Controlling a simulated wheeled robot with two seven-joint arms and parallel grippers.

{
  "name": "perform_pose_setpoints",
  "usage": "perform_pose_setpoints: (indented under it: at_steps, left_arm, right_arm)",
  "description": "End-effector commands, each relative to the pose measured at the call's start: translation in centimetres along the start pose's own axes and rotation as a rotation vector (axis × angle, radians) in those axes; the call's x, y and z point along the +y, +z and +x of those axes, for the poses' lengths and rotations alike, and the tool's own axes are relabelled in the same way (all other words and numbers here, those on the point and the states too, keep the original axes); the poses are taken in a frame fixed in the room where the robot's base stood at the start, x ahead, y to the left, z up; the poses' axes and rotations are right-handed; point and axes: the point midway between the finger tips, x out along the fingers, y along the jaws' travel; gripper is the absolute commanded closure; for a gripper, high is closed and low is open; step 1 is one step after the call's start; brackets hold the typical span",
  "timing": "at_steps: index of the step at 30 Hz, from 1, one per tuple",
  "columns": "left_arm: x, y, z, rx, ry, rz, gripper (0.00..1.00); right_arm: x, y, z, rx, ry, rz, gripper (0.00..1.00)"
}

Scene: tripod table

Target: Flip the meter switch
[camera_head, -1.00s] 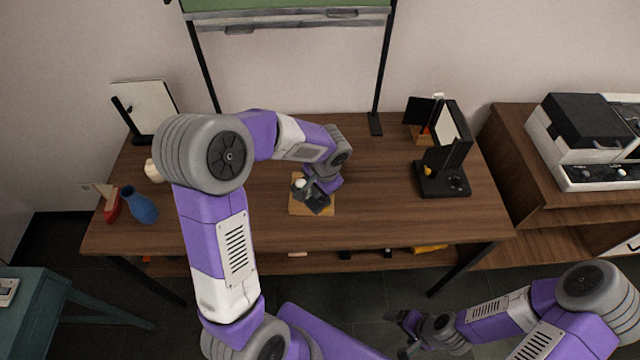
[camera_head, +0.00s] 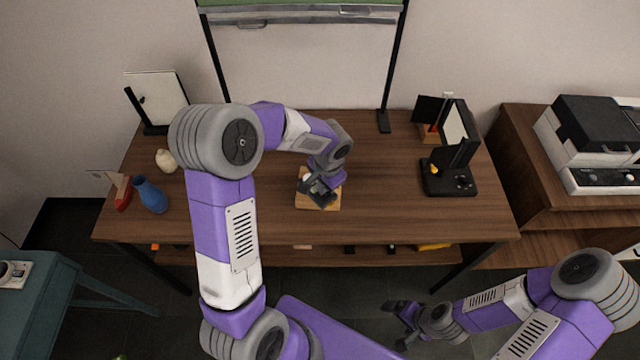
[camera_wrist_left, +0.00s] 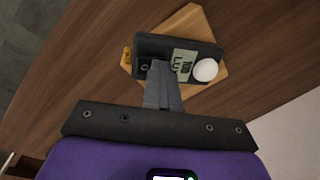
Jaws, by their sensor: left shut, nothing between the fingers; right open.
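The meter (camera_wrist_left: 205,52) is a dark box with a small grey display and a round white knob (camera_wrist_left: 205,69). It sits on a light wooden board (camera_wrist_left: 178,24) on the brown table. A small orange piece (camera_wrist_left: 127,54) shows at its left end in the left wrist view. My left gripper (camera_wrist_left: 160,68) is shut and empty, its fingertips over the meter's dark face beside the display; contact cannot be told. They hide part of that face, and no switch can be made out clearly. In the head view my left gripper (camera_head: 321,190) covers much of the meter. My right gripper (camera_head: 397,322) is open, low in front of the table.
A blue vase (camera_head: 151,196), a red object (camera_head: 123,193) and a cream vase (camera_head: 166,161) stand at the table's left. A black stand (camera_head: 447,180) is at the right. A mirror-like panel (camera_head: 158,99) stands at the back left. The table's middle right is clear.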

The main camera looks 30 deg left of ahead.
Motion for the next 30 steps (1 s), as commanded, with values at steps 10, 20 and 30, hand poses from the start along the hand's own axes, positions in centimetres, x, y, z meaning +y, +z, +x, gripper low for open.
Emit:
perform_pose_setpoints:
  at_steps: [10, 20, 30]
  left_arm:
    - [1.6, 0.2, 0.0, -0.006, 0.006, 0.002, 1.00]
    - [1.8, 0.3, -0.1, -0.008, 0.006, -0.001, 1.00]
    - [1.0, 0.2, -3.0, -0.004, 0.004, -0.002, 1.00]
  right_arm:
    - [0.1, 0.0, 0.4, 0.000, 0.000, 0.000, 0.07]
    - [0.1, 0.0, 0.4, 0.000, 0.000, -0.001, 0.07]
    - [-0.7, 0.1, -1.8, 0.000, 0.000, -0.001, 0.07]
